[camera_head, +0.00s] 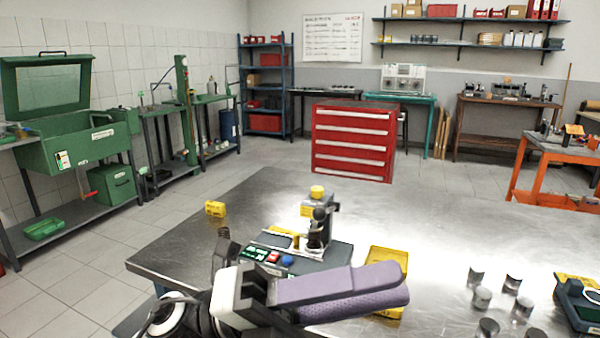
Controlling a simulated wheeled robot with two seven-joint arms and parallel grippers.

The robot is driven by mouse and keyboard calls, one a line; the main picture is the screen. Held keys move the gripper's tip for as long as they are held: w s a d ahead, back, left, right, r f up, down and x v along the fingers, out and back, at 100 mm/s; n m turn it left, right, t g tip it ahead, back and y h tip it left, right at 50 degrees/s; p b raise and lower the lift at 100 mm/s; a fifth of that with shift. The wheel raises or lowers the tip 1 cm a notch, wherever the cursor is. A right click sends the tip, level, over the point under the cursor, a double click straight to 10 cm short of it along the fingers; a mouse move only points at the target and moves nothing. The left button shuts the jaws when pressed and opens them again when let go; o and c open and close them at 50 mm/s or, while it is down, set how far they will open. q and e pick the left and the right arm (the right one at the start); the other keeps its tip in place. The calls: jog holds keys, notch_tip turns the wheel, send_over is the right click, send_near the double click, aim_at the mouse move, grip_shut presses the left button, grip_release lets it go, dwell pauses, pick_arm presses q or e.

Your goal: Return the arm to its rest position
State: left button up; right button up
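My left arm comes in at the bottom left, with a white and black wrist (215,312). My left gripper (395,283) points to the right, low over the near part of the metal table (240,200). Its two long purple fingers lie close together in this view, one with a textured face. Whether there is a gap between them I cannot tell, and I see no object held. The fingers partly cover a yellow tray (388,258) behind them. My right gripper is not in view.
A device with a black column and yellow top (317,192) stands just behind my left gripper. Several metal cylinders (513,283) stand at the right, beside a blue and yellow device (580,300). A small yellow block (215,208) sits at the left. The table's far right is clear.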

pick_arm(q)
jog(key=w+a+f+n+t+y, duration=0.2)
jog(key=w+a+f+n+t, duration=0.25)
jog(key=n+t, duration=0.55)
jog(key=w+a+f+n+t+y, duration=0.25)
jog(key=w+f+n+t, duration=0.25)
jog(key=n+t, duration=0.55)
jog(key=w+a+f+n+y, duration=0.1)
jog(key=a+f+n+y, duration=0.4)
jog(key=f, duration=0.3)
jog(key=a+f+n+y, duration=0.3)
jog(key=f+n+y, duration=0.2)
jog(key=f+n, duration=0.3)
jog(key=s+a+f+n+g+y, duration=0.2)
jog(key=s+a+f+n+g, duration=0.1)
jog(key=s+f, duration=0.6)
jog(key=s+a+f+n+g+y, duration=0.3)
jog(key=s+f, duration=0.7)
jog(key=f, duration=0.6)
jog(key=a+n+g, duration=0.1)
jog(key=a+g, duration=0.1)
jog(key=g, duration=0.1)
jog(key=shift+s, duration=0.15)
